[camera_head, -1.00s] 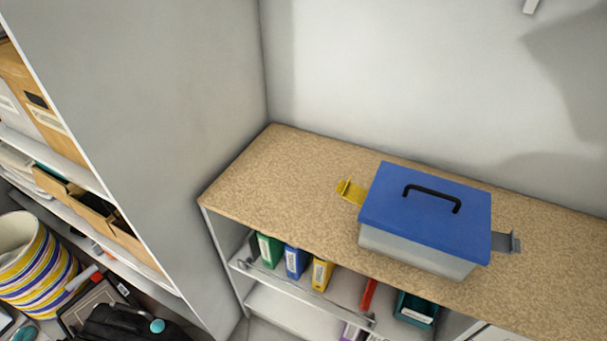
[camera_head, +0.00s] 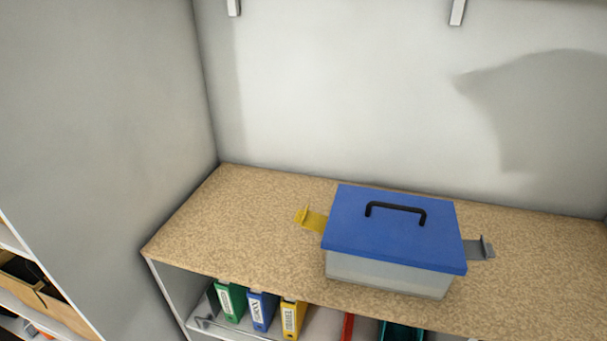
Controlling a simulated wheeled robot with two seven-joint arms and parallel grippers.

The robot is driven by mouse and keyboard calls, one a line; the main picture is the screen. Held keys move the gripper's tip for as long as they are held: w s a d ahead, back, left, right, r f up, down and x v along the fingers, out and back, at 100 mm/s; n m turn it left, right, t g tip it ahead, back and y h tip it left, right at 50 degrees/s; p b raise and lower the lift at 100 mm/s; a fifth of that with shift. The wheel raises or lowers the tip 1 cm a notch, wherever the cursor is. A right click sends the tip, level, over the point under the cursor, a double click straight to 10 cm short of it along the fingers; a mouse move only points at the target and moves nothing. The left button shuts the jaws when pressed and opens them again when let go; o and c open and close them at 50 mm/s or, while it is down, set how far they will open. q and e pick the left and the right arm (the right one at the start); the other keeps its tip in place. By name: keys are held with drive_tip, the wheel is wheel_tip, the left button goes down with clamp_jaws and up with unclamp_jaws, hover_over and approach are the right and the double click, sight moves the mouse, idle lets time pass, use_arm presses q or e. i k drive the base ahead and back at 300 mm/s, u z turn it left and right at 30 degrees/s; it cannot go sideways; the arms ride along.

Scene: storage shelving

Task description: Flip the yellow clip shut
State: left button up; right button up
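The yellow clip (camera_head: 312,220) sticks out flat from the left side of a storage box, swung outward and open. The box has a blue lid (camera_head: 392,227) with a black handle (camera_head: 396,209) and a translucent grey-white body (camera_head: 388,276). The lid sits on the body. A grey clip (camera_head: 479,248) sticks out from the box's right side, also open. The box stands on a speckled tan worktop (camera_head: 225,225). Neither of my grippers shows in the head view.
Below the worktop, green (camera_head: 231,301), blue (camera_head: 262,309) and yellow (camera_head: 292,318) binders stand on a shelf. A grey wall panel (camera_head: 100,120) rises at the left, and a wall stands behind. The worktop left of the yellow clip is clear.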

sight(315, 222)
drive_tip(key=z, duration=1.1)
drive_tip(key=k, duration=0.4)
drive_tip(key=u, duration=0.2)
